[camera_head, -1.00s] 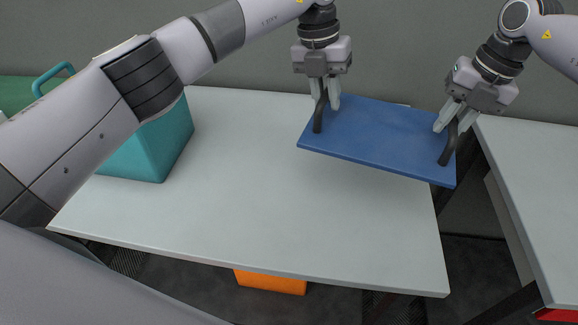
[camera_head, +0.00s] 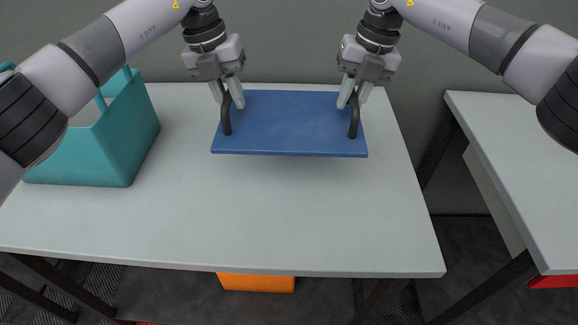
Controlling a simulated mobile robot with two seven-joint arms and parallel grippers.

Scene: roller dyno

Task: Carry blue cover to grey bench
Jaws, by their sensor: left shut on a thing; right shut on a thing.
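The blue cover (camera_head: 290,125) is a flat rectangular panel with a black handle near each end. It is held up roughly level above the back part of the light grey bench (camera_head: 290,215). My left gripper (camera_head: 228,102) is shut on the cover's left black handle. My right gripper (camera_head: 353,102) is shut on the right black handle. A gap and faint shadow show below the cover's front edge, so it looks clear of the top.
A teal open container (camera_head: 105,150) stands at the bench's left. Another light grey surface (camera_head: 520,150) is at the right, across a gap. An orange object (camera_head: 256,283) is below the bench. A red object (camera_head: 553,282) shows low at the right. The bench's front half is clear.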

